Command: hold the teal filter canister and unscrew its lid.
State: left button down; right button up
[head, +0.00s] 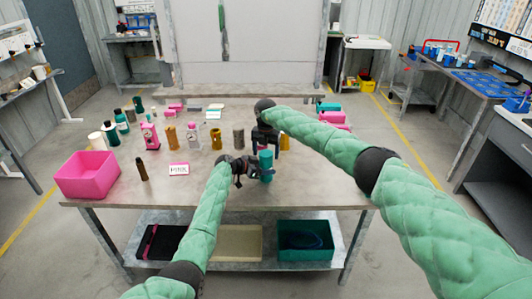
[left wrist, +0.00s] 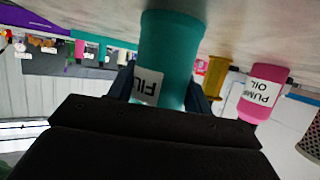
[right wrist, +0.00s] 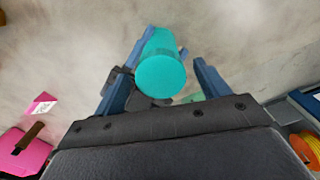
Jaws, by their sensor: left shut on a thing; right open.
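The teal filter canister (head: 266,166) stands upright near the front edge of the grey table. It also shows in the left wrist view (left wrist: 170,45), with a white label reading "FIL". My left gripper (head: 258,172) is shut on the canister's side. My right gripper (head: 265,147) is directly above, pointing down and open. In the right wrist view the round teal lid (right wrist: 160,76) lies between its two spread blue fingers, with gaps to both. Whether the lid's seam is loose cannot be seen.
A pink bin (head: 88,174) stands at the table's left. A pink pump oil bottle (left wrist: 264,92) and a yellow spool-shaped part (head: 215,138) are behind the canister. Several bottles and parts fill the back left.

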notch_tip(320, 180, up, 4)
jog(key=shift+r, duration=0.1)
jog(key=shift+c, duration=0.4)
jog(key=r, duration=0.3)
jog(key=shift+w+d+r+m, duration=0.2)
jog(key=shift+w+d+m, duration=0.1)
jog(key=shift+w, duration=0.1)
jog(key=m, duration=0.2)
jog(key=shift+s+a+r+m, duration=0.1)
jog(key=shift+s+a+m, duration=0.2)
jog(key=shift+s+m, duration=0.1)
jog(key=shift+m, duration=0.9)
jog(key=shift+f, duration=4.05)
jog(key=c, duration=1)
jog(key=n, duration=0.6)
